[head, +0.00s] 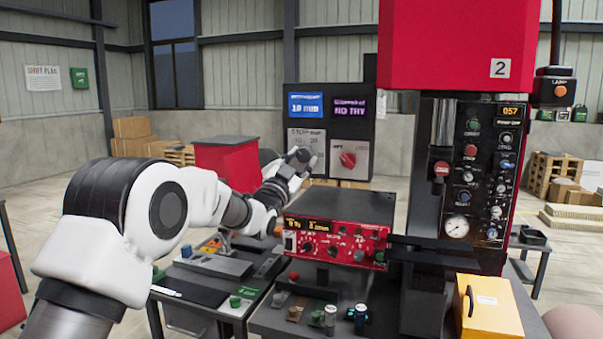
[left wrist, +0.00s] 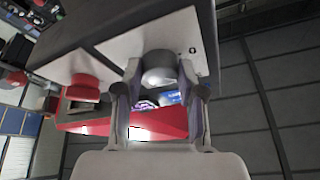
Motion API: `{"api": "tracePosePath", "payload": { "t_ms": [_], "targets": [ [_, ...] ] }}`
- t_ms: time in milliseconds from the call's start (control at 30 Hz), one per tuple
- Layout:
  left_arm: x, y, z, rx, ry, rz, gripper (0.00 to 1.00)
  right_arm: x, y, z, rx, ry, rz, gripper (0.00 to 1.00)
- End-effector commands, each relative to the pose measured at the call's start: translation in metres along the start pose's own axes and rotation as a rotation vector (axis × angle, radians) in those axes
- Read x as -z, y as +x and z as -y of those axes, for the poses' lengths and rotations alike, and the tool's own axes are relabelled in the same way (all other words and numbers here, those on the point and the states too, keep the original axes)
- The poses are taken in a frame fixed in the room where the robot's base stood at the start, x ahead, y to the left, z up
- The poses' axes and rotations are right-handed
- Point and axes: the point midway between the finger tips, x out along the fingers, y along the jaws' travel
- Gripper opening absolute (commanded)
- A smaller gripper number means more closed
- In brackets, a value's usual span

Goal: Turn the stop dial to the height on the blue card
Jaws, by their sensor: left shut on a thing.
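The blue card (head: 306,104) on the dark upright panel (head: 345,90) reads "10 mm". Below it is the stop dial's pale plate (head: 306,136), marked with numbers that are partly hidden by my gripper. My left gripper (head: 299,158) is at this plate. In the left wrist view, its two fingers (left wrist: 160,80) are shut around the grey dial knob (left wrist: 158,66), one on each side. The dial's pointer and exact setting are hidden. My right gripper is not in view.
Right of the dial is a red knob (head: 348,160) on its own plate, close beside my gripper. A purple sign (head: 350,106) hangs above it. A red control box (head: 335,243) stands in front. A tall red press (head: 455,45) stands at right.

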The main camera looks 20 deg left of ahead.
Motion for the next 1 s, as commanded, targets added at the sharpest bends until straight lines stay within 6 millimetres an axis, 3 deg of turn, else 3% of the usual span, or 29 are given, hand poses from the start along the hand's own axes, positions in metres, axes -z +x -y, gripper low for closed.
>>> {"api": "tracePosePath", "payload": {
  "t_ms": [433,1000],
  "targets": [
    [0.0,0.0,0.003,-0.111,0.259,-0.016,0.04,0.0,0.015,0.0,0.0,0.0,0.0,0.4],
    [0.001,0.001,0.003,-0.134,0.309,-0.019,0.04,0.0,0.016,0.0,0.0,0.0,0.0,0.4]
  ]
}}
